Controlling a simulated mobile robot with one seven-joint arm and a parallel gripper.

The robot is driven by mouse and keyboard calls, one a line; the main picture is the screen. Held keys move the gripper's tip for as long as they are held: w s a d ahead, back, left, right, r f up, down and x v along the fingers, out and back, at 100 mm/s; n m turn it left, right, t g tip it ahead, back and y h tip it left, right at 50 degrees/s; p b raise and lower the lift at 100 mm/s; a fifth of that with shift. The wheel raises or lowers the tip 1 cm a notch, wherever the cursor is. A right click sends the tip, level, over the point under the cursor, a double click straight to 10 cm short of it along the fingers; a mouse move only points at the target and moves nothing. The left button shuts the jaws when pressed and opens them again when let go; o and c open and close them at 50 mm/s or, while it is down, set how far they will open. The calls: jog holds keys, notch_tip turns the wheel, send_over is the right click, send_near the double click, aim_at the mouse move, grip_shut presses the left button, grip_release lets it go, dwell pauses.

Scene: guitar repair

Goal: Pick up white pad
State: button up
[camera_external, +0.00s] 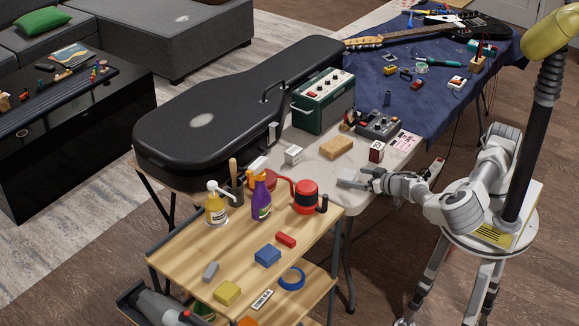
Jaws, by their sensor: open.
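I cannot tell for sure which thing is the white pad. A small white block (293,155) with dark marks on it stands on the pale tabletop, beside the guitar case. A flat whitish oval patch (202,120) shows on the case lid; whether it is a loose thing or part of the lid is unclear. My gripper (356,179) is open, at the front edge of the pale table. It is to the right of the white block and apart from it. No held object shows between its fingers.
The black guitar case (235,108) lies at the left. A green amplifier (323,100), a tan sponge-like block (336,147) and a small red-and-white box (376,151) stand near my gripper.

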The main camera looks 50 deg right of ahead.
aim_at(349, 175)
jog(key=x, duration=0.5)
jog(key=c, duration=1)
